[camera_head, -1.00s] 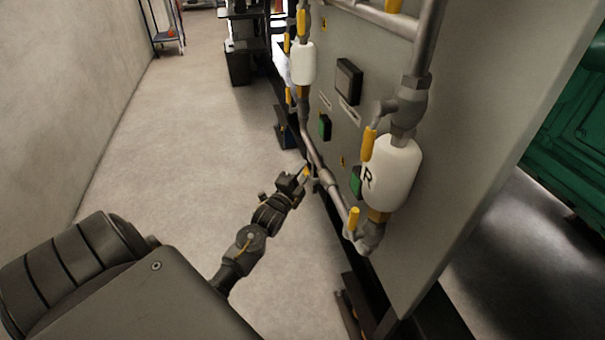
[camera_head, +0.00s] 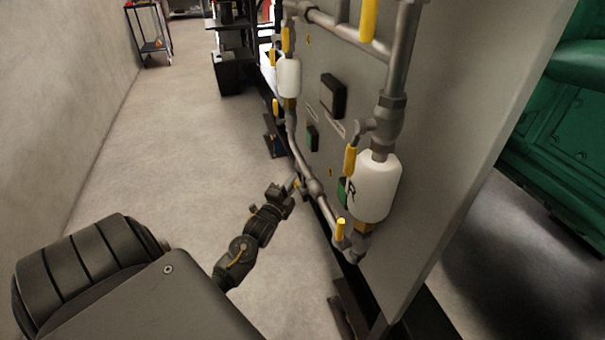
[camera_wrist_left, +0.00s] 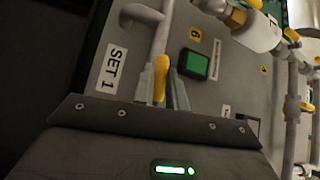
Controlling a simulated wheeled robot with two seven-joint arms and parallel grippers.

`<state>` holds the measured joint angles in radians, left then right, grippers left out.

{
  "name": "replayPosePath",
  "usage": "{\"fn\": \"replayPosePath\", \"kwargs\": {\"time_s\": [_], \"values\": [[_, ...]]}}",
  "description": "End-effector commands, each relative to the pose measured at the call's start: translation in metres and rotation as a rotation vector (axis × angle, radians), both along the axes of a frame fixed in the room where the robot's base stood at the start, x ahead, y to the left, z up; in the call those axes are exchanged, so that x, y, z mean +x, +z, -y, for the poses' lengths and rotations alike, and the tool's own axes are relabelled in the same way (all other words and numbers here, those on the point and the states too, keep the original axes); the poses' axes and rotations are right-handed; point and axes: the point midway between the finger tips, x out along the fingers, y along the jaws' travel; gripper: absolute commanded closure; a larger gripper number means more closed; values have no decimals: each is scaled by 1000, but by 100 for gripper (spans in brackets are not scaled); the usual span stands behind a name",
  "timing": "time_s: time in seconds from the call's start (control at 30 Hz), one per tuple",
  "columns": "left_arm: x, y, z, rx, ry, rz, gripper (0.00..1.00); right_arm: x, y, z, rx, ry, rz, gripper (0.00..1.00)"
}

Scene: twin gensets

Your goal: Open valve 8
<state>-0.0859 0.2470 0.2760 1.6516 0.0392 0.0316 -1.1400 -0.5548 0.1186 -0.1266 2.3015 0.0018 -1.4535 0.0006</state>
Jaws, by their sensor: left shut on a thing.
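My left gripper (camera_head: 294,186) is low in front of the grey panel, at the lower pipe run. In the left wrist view its two grey fingers (camera_wrist_left: 162,88) are shut on a yellow valve handle (camera_wrist_left: 160,78), one finger on each side. The handle's tip shows above the fingers; its lower part is hidden behind the gripper body. A small yellow tag is on the panel close by, with a "SET 1" label (camera_wrist_left: 114,69) to the left. I cannot read a number 8 on any valve. My right gripper is not in view.
A white filter marked R (camera_head: 377,187) hangs in the pipes right of my gripper, with another white filter (camera_head: 288,77) farther back. Yellow handles (camera_head: 350,160) stick out nearby. A green machine (camera_head: 560,140) stands at right. The floor (camera_head: 150,170) left is clear.

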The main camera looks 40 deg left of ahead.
Motion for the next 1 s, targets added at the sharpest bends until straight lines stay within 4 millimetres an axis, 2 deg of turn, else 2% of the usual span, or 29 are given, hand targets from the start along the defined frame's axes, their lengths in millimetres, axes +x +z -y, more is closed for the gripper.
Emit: {"fn": "replayPosePath", "kwargs": {"time_s": [0.27,0.3,0.43,0.77,0.87,1.0], "values": [[-1,0,1,0,-3,2,100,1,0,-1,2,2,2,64],[-1,0,1,0,-3,2,81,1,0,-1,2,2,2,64],[0,0,1,0,-3,2,64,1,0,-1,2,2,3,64],[-3,0,3,-1,-4,1,64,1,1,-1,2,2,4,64],[-13,-2,6,-1,-4,0,64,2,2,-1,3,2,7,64],[-39,-4,13,-1,-4,-1,64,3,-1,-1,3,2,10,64]]}}
